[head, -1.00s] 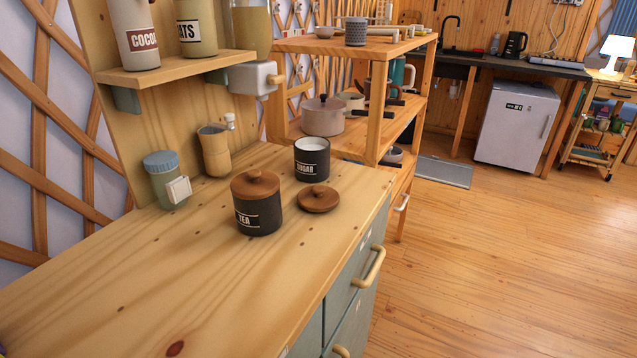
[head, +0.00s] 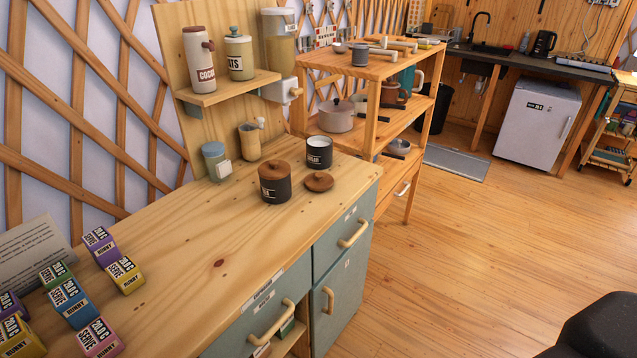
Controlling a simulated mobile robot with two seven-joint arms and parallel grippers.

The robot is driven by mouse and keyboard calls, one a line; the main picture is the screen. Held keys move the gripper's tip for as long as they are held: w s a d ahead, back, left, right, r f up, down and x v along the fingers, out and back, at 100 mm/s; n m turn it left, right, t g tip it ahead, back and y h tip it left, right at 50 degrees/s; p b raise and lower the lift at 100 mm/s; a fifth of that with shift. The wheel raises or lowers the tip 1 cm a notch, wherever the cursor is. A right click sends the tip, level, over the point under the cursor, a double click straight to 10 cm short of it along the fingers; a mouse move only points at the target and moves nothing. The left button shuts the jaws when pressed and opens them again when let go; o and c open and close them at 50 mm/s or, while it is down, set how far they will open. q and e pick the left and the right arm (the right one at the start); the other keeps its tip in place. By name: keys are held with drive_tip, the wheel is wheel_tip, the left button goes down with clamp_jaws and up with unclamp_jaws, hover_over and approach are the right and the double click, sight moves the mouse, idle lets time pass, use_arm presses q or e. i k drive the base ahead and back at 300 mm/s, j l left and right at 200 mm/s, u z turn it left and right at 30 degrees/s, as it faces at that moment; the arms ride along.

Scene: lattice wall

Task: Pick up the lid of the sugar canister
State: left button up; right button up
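The sugar canister (head: 319,155) stands open on the wooden counter, dark with a white label and white contents at its mouth. A round brown wooden lid with a knob (head: 319,181) lies on the counter just in front of it, apart from it. The tea canister (head: 275,186) stands to the left with its own wooden lid on. Neither gripper can be made out in the head view. A dark rounded shape (head: 598,328) at the bottom right corner may be part of my own body.
A jar with a blue lid (head: 215,160) and a wooden cup (head: 250,142) stand behind the canisters. Colored blocks (head: 70,302) sit at the counter's left end. A shelf unit (head: 372,69) stands beyond the counter. The counter's middle and the floor at right are clear.

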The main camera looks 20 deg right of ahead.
sight(317, 181)
drive_tip(key=u, duration=0.35)
drive_tip(key=l+u, duration=0.15)
drive_tip(key=u, duration=0.2)
drive_tip(key=l+u, duration=0.1)
drive_tip(key=u, duration=0.25)
drive_tip(key=k+l+u, duration=0.1)
drive_tip(key=l+u, duration=0.25)
drive_tip(key=k+l+u, duration=0.15)
drive_tip(key=l+u, duration=0.2)
drive_tip(key=k+l+u, duration=0.2)
drive_tip(key=l, duration=0.2)
drive_tip(key=k+l+u, duration=0.15)
drive_tip(key=l, duration=0.25)
drive_tip(key=k+l, duration=0.4)
drive_tip(key=l, duration=0.15)
drive_tip(key=k+l, duration=0.45)
drive_tip(key=l+u, duration=0.05)
drive_tip(key=l, duration=0.05)
